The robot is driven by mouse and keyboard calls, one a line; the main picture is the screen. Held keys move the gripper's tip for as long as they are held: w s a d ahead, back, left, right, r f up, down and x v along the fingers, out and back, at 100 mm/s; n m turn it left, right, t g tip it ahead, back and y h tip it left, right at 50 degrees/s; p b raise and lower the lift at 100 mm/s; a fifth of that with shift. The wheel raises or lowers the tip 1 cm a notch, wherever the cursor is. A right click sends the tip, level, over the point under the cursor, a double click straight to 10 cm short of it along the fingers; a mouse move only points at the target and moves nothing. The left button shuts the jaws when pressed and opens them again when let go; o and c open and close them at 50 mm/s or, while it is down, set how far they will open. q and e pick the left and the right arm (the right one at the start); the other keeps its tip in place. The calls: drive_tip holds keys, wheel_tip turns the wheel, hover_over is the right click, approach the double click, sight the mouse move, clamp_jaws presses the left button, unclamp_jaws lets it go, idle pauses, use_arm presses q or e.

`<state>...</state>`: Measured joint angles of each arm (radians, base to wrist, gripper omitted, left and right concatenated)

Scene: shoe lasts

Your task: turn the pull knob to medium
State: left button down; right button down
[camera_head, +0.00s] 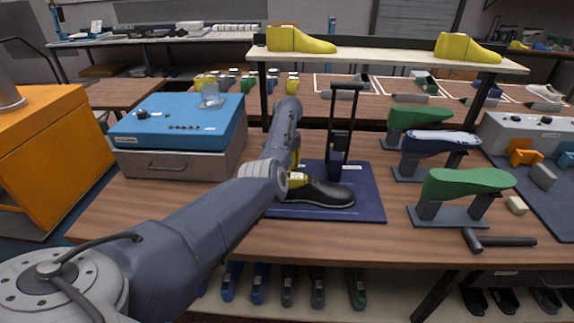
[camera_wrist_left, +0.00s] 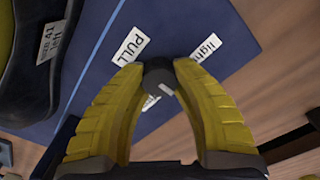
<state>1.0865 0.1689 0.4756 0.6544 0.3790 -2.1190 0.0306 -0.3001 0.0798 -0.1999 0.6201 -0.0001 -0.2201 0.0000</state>
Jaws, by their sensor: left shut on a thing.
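The pull knob (camera_wrist_left: 158,72) is a small dark round knob on a blue base plate (camera_wrist_left: 215,20), with a pale mark on its top. In the left wrist view my left gripper (camera_wrist_left: 159,76) has its two yellow fingers shut on the knob from both sides. A "PULL" label (camera_wrist_left: 131,46) and a "light" label (camera_wrist_left: 205,47) lie beside the knob. Another label (camera_wrist_left: 149,103) is partly hidden between the fingers. In the head view the knob is hidden behind my left arm, above the blue base plate (camera_head: 370,205). My right gripper is not in view.
A black shoe (camera_head: 325,193) lies on the plate, in front of a black lever frame (camera_head: 340,135). Green-topped stands (camera_head: 467,182) and a dark hammer (camera_head: 500,241) are at the right. A blue-topped box (camera_head: 185,120) stands at the left.

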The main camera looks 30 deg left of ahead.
use_arm(q)
drive_tip(key=shift+w+d+r, duration=0.25)
drive_tip(key=shift+w, duration=0.05)
drive_tip(key=c, duration=1.2)
unclamp_jaws()
drive_tip(key=shift+w+d+f, duration=0.1)
drive_tip(key=shift+f, duration=0.05)
drive_tip(key=shift+o, duration=1.4)
drive_tip(key=shift+a, duration=0.2)
drive_tip(key=shift+s, duration=0.2)
wheel_tip(320, 180, up, 12)
